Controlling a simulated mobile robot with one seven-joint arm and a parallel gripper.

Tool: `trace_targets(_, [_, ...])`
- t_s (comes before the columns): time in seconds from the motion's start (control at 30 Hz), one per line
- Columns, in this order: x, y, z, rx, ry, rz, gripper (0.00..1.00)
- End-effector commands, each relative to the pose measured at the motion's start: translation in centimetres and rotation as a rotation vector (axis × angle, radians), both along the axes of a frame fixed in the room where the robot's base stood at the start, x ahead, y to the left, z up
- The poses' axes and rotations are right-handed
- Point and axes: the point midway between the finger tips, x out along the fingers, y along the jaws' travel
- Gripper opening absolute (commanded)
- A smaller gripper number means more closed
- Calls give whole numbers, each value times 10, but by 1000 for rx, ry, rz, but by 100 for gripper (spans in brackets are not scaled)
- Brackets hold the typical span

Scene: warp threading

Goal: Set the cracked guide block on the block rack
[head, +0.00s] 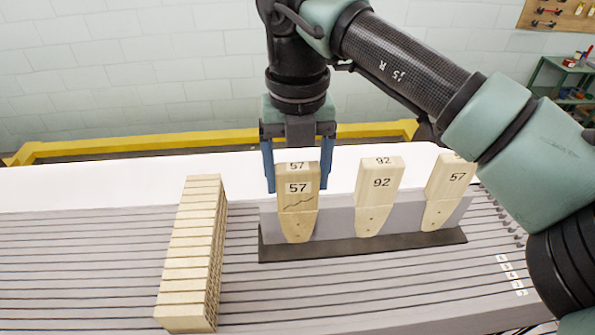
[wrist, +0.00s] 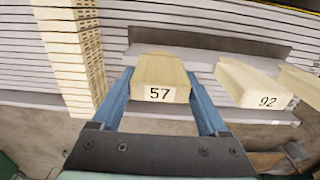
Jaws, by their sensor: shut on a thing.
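The cracked guide block (head: 297,212) is pale wood, tapers downward, carries the number 57 and has a dark jagged line across its face. My gripper (head: 298,186) points down with its blue fingers on either side of the block's top, shut on it. The wrist view shows the block (wrist: 160,77) between the fingers of my gripper (wrist: 160,82). The block stands upright at the left end of a grey rack (head: 335,222) with a dark base. I cannot tell whether it rests fully there.
A block marked 92 (head: 378,195) and another marked 57 (head: 446,195) stand in the rack to the right. A slotted wooden comb (head: 190,262) stands left of the rack. Dark warp lines run across the surface. A yellow rail (head: 130,147) runs behind.

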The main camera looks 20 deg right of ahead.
Motion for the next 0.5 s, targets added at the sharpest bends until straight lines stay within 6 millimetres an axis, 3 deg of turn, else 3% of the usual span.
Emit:
trace_targets(0.1, [0,0,0,0,0,0,37])
trace_targets(0.13, [0,0,0,0,0,0,83])
trace_targets(0.23, [0,0,0,0,0,0,100])
trace_targets(0.5, [0,0,1,-1,1,0,100])
